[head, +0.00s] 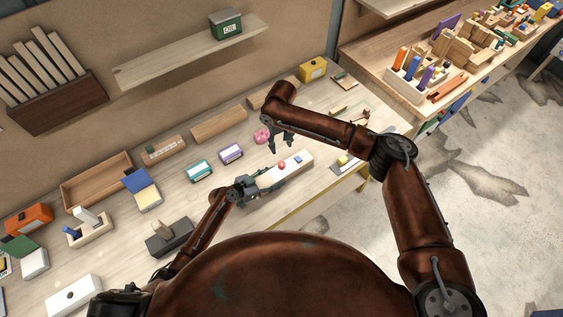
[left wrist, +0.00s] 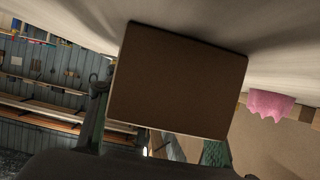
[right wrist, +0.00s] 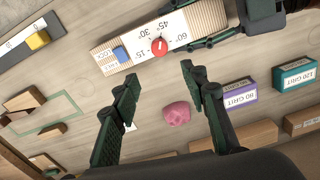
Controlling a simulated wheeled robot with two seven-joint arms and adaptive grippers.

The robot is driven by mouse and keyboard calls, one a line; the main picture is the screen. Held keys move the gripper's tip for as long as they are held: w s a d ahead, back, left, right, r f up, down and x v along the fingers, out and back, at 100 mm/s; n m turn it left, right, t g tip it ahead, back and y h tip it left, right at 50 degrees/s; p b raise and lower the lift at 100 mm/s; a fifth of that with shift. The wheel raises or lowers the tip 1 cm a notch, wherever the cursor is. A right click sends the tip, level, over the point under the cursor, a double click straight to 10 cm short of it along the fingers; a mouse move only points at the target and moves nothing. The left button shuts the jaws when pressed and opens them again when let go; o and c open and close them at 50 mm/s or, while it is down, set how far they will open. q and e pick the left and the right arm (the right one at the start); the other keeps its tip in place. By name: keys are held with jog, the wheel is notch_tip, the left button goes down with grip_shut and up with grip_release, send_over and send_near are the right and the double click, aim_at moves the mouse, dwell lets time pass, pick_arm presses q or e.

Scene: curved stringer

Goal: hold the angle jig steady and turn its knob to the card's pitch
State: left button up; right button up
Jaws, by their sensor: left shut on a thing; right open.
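The angle jig (head: 302,163) is a pale block with a white angle scale on the bench; it also shows in the right wrist view (right wrist: 180,30). Its red knob (right wrist: 158,46) has a white pointer mark, and a blue lock button (right wrist: 120,53) is beside it. My left gripper (head: 268,182) is shut on one end of the jig; in the left wrist view a brown face (left wrist: 178,80) fills the middle. My right gripper (head: 282,148) is open and empty, its fingers near the knob but apart from it. I cannot make out the pitch card.
A pink lump (right wrist: 176,112) lies near the right gripper. Purple (head: 231,153) and teal (head: 200,170) grit boxes stand left of it. A grey strip with a yellow block (right wrist: 38,40) lies beyond the jig's end. Wooden blocks (head: 220,125) line the back.

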aim_at(282, 163)
jog(key=f, duration=1.2)
jog(key=shift+s+d+f, duration=0.1)
jog(key=shift+s+d, duration=0.05)
jog(key=shift+s, duration=0.15)
jog(key=shift+c, duration=0.5)
grip_shut()
